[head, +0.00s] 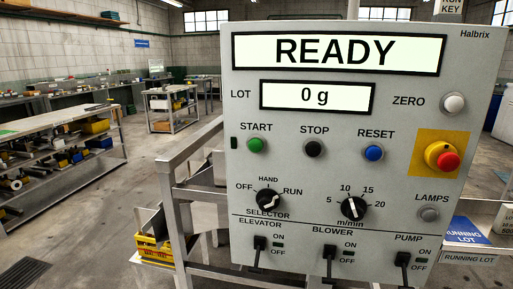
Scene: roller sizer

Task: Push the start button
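The green start button (256,145) is on the left of a grey control panel (290,165), under the word START. It is round and stands in a metal ring. Nothing covers it. A black stop button (314,149) and a blue reset button (374,153) sit to its right in the same row. The upper display (338,53) reads READY and the lower display (316,96) reads 0 g. My gripper is not in view.
The selector knob (269,200) and speed knob (353,208) are below the buttons. A red emergency button (447,161) on yellow is at right. Elevator, blower and pump switches line the bottom. A metal frame (180,165) stands at left, with open floor beyond.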

